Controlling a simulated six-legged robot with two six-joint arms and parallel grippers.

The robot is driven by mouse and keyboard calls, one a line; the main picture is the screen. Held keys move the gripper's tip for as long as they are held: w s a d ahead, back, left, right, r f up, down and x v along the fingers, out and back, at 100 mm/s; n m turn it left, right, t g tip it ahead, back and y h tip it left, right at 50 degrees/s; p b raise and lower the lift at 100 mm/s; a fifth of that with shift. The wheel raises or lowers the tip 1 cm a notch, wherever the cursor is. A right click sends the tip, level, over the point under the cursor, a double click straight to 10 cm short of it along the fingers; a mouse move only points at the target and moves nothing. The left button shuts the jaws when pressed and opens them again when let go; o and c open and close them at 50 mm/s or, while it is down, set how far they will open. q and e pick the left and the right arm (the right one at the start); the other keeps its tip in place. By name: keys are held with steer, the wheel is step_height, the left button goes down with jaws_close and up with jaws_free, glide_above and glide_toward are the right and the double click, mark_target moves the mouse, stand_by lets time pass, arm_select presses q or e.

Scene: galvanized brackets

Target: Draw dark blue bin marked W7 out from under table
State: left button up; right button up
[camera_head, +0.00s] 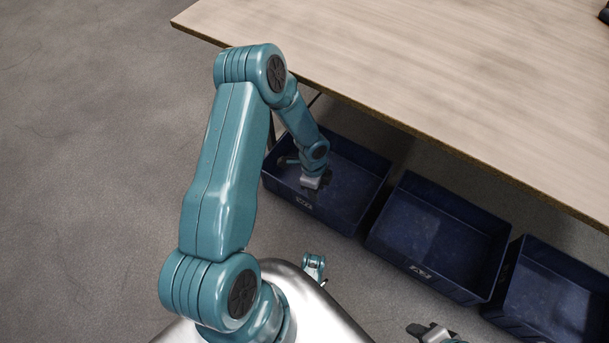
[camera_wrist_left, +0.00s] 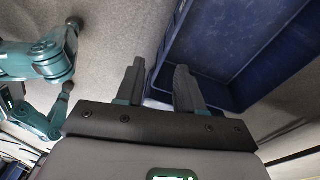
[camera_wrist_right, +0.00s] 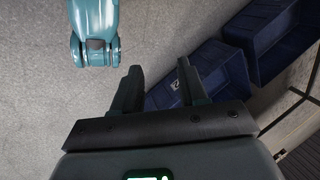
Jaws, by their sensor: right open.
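Several dark blue bins stand in a row on the floor under the table. The left bin (camera_head: 352,157) and the middle bin (camera_head: 448,235) each have a small pale marking on the front wall, too small to read surely, so I cannot tell which is W7. My left gripper (camera_head: 313,184) is at the front wall of the left bin. In the left wrist view its fingers (camera_wrist_left: 160,82) are apart, with that bin's rim (camera_wrist_left: 174,42) running between or just beyond them; contact is unclear. My right gripper (camera_head: 427,330) is open and empty in front of the bins.
The wooden table (camera_head: 420,65) overhangs the backs of the bins. A third bin (camera_head: 552,290) stands at the right, close to the middle one. The grey concrete floor (camera_head: 90,150) is clear at the left.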

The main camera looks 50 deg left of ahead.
arm_select(q)
steer(key=a+r+m+y, duration=0.1)
steer(key=a+m, duration=0.1)
steer(key=a, duration=0.4)
steer(key=shift+w+a, duration=0.2)
arm_select(e)
steer(key=shift+s+r, duration=0.3)
steer(key=shift+r, duration=0.05)
arm_select(q)
step_height(320, 180, down, 15)
steer(key=b, duration=0.7)
steer(key=shift+f+b, duration=0.45)
steer(key=shift+f, duration=0.2)
arm_select(e)
steer(key=w+d+f+t, duration=0.1)
steer(key=w+f+t, duration=0.1)
steer(key=w+f, duration=0.3)
step_height(320, 180, down, 2)
steer(key=shift+f+h, duration=0.25)
steer(key=shift+h, duration=0.05)
arm_select(q)
jaws_close()
